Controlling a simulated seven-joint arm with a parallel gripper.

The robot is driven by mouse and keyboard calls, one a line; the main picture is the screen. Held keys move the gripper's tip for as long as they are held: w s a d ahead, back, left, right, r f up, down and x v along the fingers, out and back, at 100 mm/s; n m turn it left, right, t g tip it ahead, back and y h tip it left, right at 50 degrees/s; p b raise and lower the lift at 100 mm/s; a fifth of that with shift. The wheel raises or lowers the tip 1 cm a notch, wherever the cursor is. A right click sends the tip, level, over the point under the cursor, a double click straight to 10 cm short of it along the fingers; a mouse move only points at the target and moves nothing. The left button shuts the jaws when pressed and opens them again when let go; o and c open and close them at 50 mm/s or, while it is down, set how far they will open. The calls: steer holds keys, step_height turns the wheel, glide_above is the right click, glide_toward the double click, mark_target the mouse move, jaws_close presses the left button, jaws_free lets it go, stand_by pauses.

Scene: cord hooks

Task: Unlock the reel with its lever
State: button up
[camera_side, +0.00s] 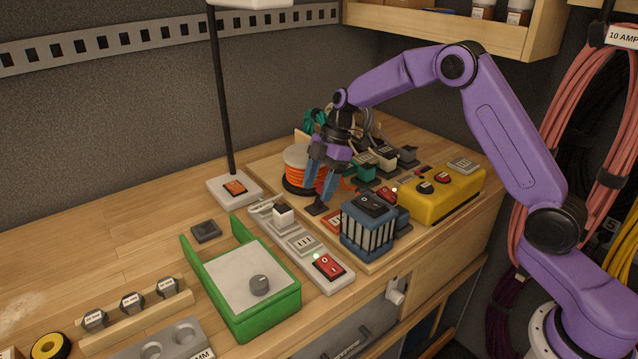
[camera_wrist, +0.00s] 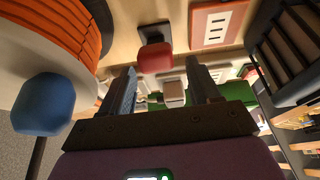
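The reel (camera_side: 303,160) has a white top and orange cord wound around it, and it stands on the wooden board. The cord and part of the white top show at upper left in the wrist view (camera_wrist: 62,30). A red block on a dark base (camera_wrist: 155,57) sits close beside the reel. It looks like the lever, but I cannot be sure. My gripper (camera_side: 318,195) points down just right of the reel, its blue-grey fingers apart. In the wrist view the open fingers (camera_wrist: 160,80) have the red block in the gap beyond their tips, with nothing clearly held.
A blue knob on a dark rod (camera_wrist: 42,103) is at left in the wrist view. A blue ribbed box (camera_side: 368,228) stands in front of my gripper, and a yellow box (camera_side: 440,192) is to the right. A power strip (camera_side: 302,244) and green tray (camera_side: 238,310) lie nearer.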

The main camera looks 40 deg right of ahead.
steer(key=v, duration=1.7)
steer(key=shift+r, duration=0.15)
